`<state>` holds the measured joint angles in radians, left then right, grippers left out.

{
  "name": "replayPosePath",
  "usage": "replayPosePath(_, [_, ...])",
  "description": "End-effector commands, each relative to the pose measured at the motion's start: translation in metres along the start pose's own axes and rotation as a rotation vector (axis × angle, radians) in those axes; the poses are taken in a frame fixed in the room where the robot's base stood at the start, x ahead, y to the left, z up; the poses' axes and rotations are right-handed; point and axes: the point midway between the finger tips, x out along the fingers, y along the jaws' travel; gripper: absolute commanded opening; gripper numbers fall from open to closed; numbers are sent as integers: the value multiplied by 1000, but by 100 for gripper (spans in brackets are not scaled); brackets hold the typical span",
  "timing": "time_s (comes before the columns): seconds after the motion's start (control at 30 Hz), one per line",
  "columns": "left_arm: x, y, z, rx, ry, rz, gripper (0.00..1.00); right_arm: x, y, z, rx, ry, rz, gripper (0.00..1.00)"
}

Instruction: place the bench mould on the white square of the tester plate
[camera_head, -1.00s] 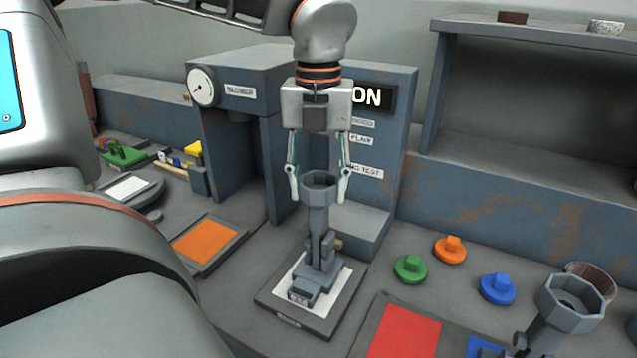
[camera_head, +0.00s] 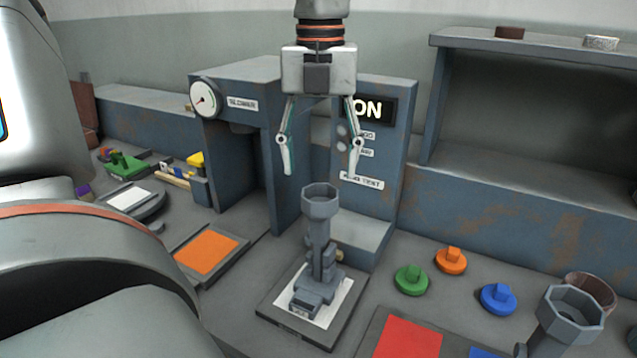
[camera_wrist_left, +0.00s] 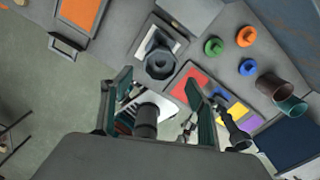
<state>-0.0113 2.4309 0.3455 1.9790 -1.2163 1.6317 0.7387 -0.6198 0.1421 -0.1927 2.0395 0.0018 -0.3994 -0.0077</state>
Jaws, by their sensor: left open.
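The bench mould (camera_head: 319,245) is grey, with an eight-sided cup on top of a narrow stem and a blocky foot. It stands upright on the white square (camera_head: 340,299) of the dark tester plate (camera_head: 268,307). In the left wrist view the mould (camera_wrist_left: 160,62) shows from above, beyond the fingertips. My left gripper (camera_head: 320,174) is open and empty above the cup, apart from it. The left wrist view shows its two fingers (camera_wrist_left: 158,76) spread. The foot hides part of the white square. My right gripper is not in view.
The grey tester cabinet (camera_head: 385,220) with a gauge (camera_head: 204,99) stands behind the plate. An orange pad (camera_head: 207,253) lies to the left. Green (camera_head: 411,280), orange (camera_head: 451,261) and blue (camera_head: 497,299) knobbed discs lie to the right, near another octagonal cup (camera_head: 570,318) and a red square (camera_head: 408,343).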

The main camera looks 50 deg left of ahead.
Motion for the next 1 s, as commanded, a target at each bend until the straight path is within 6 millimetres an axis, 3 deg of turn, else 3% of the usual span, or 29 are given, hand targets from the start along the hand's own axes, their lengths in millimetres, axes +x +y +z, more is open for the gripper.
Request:
replayPosePath(0.1, [-24,0,0,-2,-4,-1,60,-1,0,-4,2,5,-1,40])
replayPosePath(0.3, [-46,0,0,-2,-1,-1,60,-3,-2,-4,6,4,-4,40])
replayPosePath(1.0, [-50,0,0,0,1,0,60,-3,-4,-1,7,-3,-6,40])
